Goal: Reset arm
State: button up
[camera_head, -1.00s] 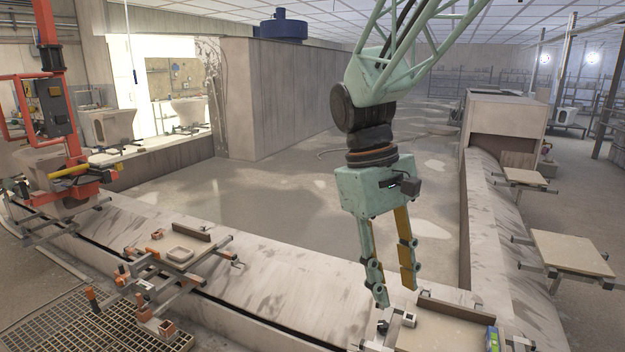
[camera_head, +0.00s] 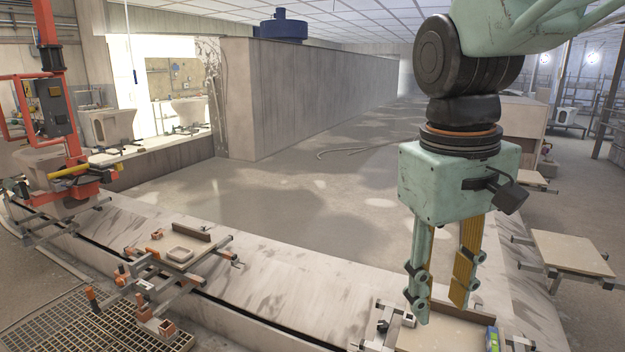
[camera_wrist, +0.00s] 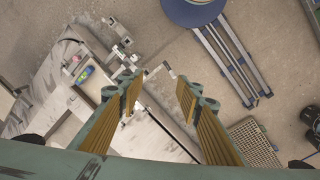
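My gripper (camera_head: 441,312) hangs pointing down at the right of the head view, above the near right carriage (camera_head: 440,336) on the conveyor. Its two fingers, teal outside with yellow ribbed inner pads, stand apart with nothing between them. I cannot tell the exact height of the fingertips above the board.
Another carriage (camera_head: 180,253) with orange-tipped clamps stands on the conveyor at left. An orange lifting frame (camera_head: 52,110) stands far left. A carriage with a bare board (camera_head: 572,253) is at right. A blue-topped stool (camera_wrist: 193,12) stands on the floor.

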jog(key=s+d+r+m+t+y, duration=0.1)
jog(key=s+m+t, duration=0.2)
jog(key=s, duration=1.1)
jog(key=shift+d, duration=0.4)
